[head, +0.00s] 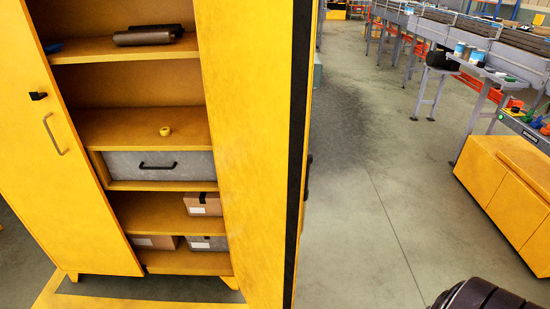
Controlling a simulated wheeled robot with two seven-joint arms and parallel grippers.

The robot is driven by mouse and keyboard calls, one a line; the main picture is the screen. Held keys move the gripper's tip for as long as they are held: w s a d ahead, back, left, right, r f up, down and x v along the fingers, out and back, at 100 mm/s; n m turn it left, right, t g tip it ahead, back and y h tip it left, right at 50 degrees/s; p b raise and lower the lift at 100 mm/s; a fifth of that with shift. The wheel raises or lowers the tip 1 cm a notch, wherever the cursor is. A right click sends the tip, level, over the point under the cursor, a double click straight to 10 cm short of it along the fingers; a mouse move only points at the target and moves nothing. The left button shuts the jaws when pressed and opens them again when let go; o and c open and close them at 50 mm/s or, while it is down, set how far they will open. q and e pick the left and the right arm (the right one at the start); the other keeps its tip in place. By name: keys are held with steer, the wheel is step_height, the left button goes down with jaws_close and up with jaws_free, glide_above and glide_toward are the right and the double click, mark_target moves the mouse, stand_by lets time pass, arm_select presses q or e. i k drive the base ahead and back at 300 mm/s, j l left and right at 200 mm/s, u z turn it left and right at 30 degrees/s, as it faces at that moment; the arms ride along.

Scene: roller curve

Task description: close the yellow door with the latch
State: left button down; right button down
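A yellow cabinet stands at the left of the head view. Its left yellow door (75,190) carries a small black latch piece (38,96) and a grey bar handle (55,134); it appears to lie across the cabinet front. The right yellow door (245,130) stands swung open toward me, with its inner face and a dark edge strip (295,150) showing. A dark part, perhaps a handle, sticks out on its far side; the outer face is mostly hidden. A dark rounded part of my arm shows at the bottom right. Neither gripper's fingers are in view.
The open shelves hold a dark roll (145,36), a small yellow ring (165,131), a grey drawer (158,165) and several boxes. Clear concrete floor (365,200) lies right of the open door. A low yellow cabinet (500,195) and conveyors stand farther right.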

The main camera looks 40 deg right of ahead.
mark_target(258, 56)
steer(key=l+u, duration=0.15)
steer(key=l, duration=0.9)
steer(key=l+u, duration=0.2)
steer(key=l, duration=0.8)
